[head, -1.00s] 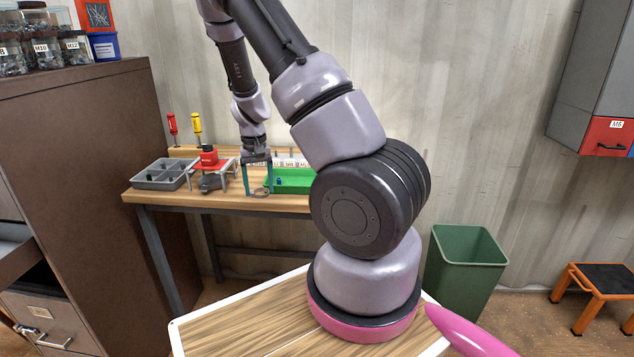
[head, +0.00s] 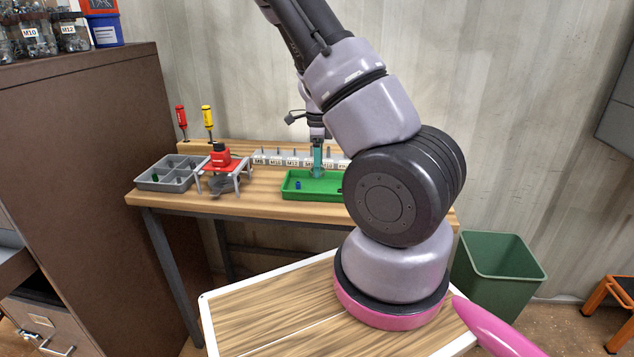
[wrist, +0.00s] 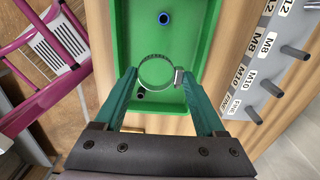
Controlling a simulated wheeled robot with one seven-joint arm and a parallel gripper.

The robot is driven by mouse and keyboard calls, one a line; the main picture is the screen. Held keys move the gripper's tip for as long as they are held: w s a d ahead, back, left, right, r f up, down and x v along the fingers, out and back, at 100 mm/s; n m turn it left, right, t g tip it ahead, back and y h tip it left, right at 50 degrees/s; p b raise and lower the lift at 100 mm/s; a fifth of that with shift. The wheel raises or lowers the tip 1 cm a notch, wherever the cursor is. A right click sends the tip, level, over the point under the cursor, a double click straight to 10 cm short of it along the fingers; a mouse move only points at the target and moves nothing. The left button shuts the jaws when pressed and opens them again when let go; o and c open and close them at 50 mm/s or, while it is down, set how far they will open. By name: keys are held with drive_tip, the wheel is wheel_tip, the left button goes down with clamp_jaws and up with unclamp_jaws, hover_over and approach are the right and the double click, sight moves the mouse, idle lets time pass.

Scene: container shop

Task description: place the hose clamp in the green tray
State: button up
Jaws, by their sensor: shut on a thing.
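The hose clamp (wrist: 157,58), a thin metal band with a screw housing on its right side, is between the teal fingertips of my gripper (wrist: 157,78) in the wrist view. My gripper is shut on it. The green tray (head: 290,191) lies on the workbench; in the wrist view the tray (wrist: 194,20) is under the clamp. In the head view my gripper (head: 317,172) is over the tray, and the clamp cannot be made out there. How high the clamp is above the tray floor is hard to tell.
A blue piece (wrist: 165,18) and a dark piece (wrist: 140,96) lie in the tray. A labelled peg rack (head: 275,157) stands behind it. A red device on a grey stand (head: 222,170) and a grey compartment tray (head: 152,185) are to the left.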

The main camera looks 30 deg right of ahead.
sight(318, 189)
drive_tip(key=shift+f, duration=2.8)
drive_tip(key=shift+f, duration=0.15)
drive_tip(key=o, duration=1.3)
drive_tip(key=s+a+r+n+t+y, duration=0.1)
drive_tip(key=s+a+r+n, duration=0.15)
drive_tip(key=r, duration=0.75)
drive_tip(key=s+a+r+n+y, duration=0.1)
drive_tip(key=a+r+n+y, duration=0.15)
drive_tip(key=r, duration=0.75)
drive_tip(key=shift+s+a+r+n+t+h, duration=0.25)
drive_tip(key=shift+s+a+r+n+t, duration=1)
drive_tip(key=shift+s+r+n, duration=1.7)
drive_tip(key=shift+s+a+r+n+t+h, duration=0.25)
drive_tip(key=shift+s+a+r+n+t, duration=0.55)
drive_tip(key=shift+s+a+r+n, duration=1.5)
drive_tip(key=shift+s+a+r+n+t+h, duration=0.25)
drive_tip(key=shift+s+a+r+n+t, duration=0.65)
drive_tip(key=shift+s+r+n, duration=2.7)
